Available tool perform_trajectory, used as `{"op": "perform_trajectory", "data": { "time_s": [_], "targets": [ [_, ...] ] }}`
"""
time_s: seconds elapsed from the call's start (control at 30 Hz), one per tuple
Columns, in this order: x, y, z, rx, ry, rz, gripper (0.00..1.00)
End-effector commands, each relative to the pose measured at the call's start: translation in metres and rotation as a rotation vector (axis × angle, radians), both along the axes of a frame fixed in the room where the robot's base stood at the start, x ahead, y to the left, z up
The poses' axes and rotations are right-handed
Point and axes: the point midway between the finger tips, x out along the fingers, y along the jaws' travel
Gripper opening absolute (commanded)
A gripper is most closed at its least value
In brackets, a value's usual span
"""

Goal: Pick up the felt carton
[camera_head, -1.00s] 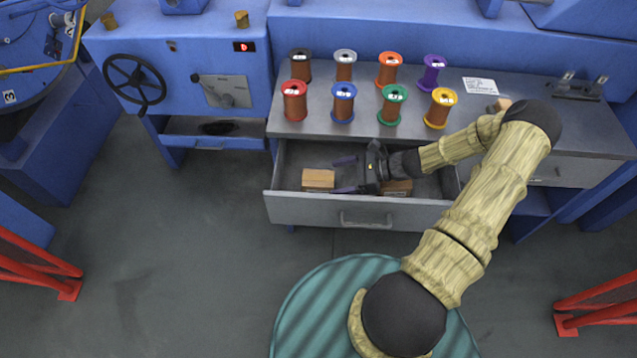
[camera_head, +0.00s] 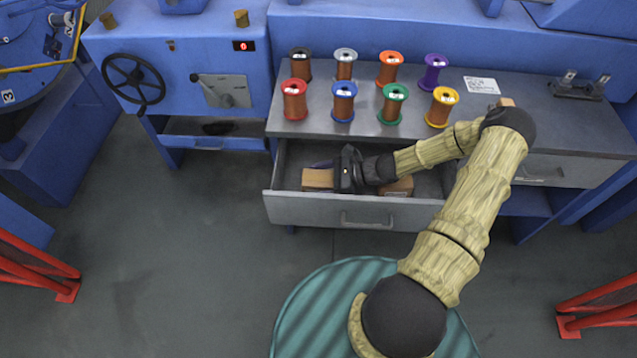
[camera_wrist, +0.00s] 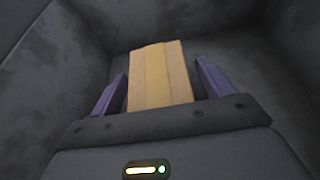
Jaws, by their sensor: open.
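A tan carton (camera_head: 317,179) lies in the left part of the open drawer (camera_head: 290,209). A second tan carton (camera_head: 399,188) lies further right in the drawer, partly hidden by my gripper and wrist. I cannot read which one is the felt carton. My gripper (camera_head: 322,177) is low in the drawer at the left carton. In the wrist view, the carton (camera_wrist: 160,76) stands between the two purple fingers of my gripper (camera_wrist: 162,82), with a gap on each side. The fingers are open and hold nothing.
Drawer walls (camera_wrist: 45,75) surround the gripper. Several coloured wire spools (camera_head: 343,101) stand on the worktop above the drawer. A small tan block (camera_head: 505,102) is on the worktop at right, by my arm. A smaller open drawer (camera_head: 215,141) is at left.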

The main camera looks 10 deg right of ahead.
Motion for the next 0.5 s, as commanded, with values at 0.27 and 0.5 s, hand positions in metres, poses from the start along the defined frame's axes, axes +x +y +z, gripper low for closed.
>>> {"op": "perform_trajectory", "data": {
  "time_s": [0.27,0.5],
  "targets": [
    [-0.0001,-0.0002,0.0,0.0,0.0,0.0,0.39],
    [0.0001,-0.0001,0.0003,0.0,0.0,0.0,0.29]
  ]
}}
